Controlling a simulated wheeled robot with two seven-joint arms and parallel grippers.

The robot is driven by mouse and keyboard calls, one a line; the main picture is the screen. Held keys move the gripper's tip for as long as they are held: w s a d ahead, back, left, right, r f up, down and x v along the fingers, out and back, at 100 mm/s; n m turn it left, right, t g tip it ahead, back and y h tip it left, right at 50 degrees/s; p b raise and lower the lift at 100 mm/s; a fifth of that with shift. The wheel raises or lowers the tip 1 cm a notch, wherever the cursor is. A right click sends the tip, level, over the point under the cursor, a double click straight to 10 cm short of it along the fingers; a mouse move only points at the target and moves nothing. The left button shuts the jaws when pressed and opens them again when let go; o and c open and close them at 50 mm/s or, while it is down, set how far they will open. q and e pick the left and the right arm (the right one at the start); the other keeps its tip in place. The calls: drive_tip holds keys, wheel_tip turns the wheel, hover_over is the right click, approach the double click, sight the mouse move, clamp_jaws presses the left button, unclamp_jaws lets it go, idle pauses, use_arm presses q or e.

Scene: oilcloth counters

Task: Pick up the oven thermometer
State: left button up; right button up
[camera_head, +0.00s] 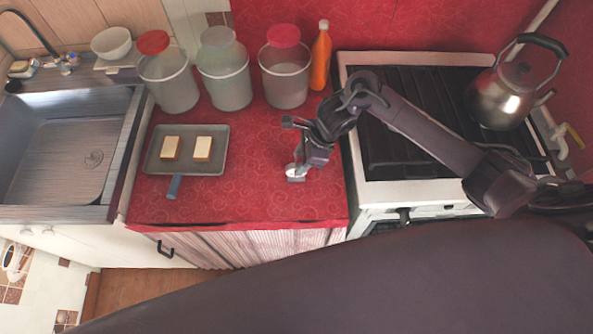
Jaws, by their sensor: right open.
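The oven thermometer (296,178), a small silver-white piece with a round top and a flat foot, stands on the red counter near its front right. My right gripper (299,160) comes in from the right over the stove and points down at the thermometer. It is open, and its fingers are right at or just above the round top. The gripper partly covers the thermometer, and I cannot tell whether they touch. My left gripper is out of view.
A grey tray (186,162) with two pale-topped blocks lies left on the red counter (255,190). Several lidded canisters (287,80) and an orange bottle (320,60) line the back. A stove (420,190) with a kettle (500,95) is right; a sink (65,150) is left.

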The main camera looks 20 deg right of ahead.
drive_tip(key=x, duration=0.2)
drive_tip(key=b+x, duration=0.1)
drive_tip(key=x, duration=0.1)
drive_tip(key=shift+s+d+f, duration=0.2)
drive_tip(key=shift+s, duration=0.05)
drive_tip(key=shift+w+a+f+b, duration=0.1)
drive_tip(key=shift+f+b, duration=0.15)
drive_tip(key=shift+b, duration=0.05)
drive_tip(key=shift+r, duration=0.1)
clamp_jaws()
